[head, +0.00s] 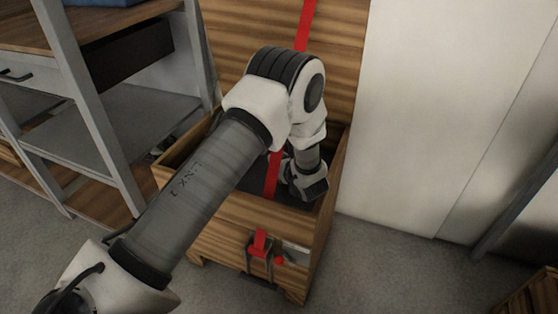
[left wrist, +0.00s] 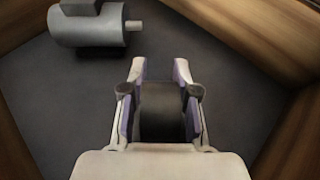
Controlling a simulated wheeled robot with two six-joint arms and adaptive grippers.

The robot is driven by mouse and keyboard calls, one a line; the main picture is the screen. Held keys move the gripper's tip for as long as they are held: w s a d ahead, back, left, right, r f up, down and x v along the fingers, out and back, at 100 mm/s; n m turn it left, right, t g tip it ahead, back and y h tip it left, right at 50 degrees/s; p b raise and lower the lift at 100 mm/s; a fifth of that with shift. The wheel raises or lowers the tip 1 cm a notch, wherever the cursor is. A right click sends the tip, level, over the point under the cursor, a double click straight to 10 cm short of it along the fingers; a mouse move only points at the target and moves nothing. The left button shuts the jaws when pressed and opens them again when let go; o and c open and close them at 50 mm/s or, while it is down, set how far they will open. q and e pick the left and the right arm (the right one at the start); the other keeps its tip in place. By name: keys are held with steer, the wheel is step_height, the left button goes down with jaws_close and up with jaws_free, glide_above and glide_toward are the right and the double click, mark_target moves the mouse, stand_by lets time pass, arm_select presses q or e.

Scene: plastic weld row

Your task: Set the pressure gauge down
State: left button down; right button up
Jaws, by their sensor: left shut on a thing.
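My left gripper (left wrist: 160,70) is shut on a dark, rounded thing, the pressure gauge (left wrist: 162,112), which sits between its two fingers. The gauge's dial face does not show. In the head view my left arm reaches down into a wooden crate (head: 235,212), and the gripper end is low inside it, so the fingertips and gauge are hidden there. In the left wrist view the dark crate floor (left wrist: 235,90) lies below the gripper. I cannot tell whether the gauge touches it. My right gripper is not in view.
A grey motor-like cylinder (left wrist: 88,27) lies in the crate, ahead and left of the gripper. Wooden walls (left wrist: 250,35) close in around. A red strap (head: 272,175) crosses the crate. A grey shelf rack (head: 90,110) stands left. Crate floor right of the gripper is clear.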

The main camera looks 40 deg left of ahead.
arm_select(q)
steer(key=shift+f+b, duration=0.65)
steer(key=shift+f, duration=0.05)
steer(key=c, duration=0.9)
jaws_free()
steer(key=shift+r, duration=0.1)
steer(key=shift+r+p, duration=0.2)
steer(key=shift+p, duration=0.1)
steer(key=shift+r+p, duration=0.55)
steer(key=shift+p, duration=0.05)
steer(key=v, duration=1.1)
steer(key=shift+s+d+r, duration=0.1)
steer(key=shift+s+d, duration=0.15)
steer(key=shift+d, duration=0.05)
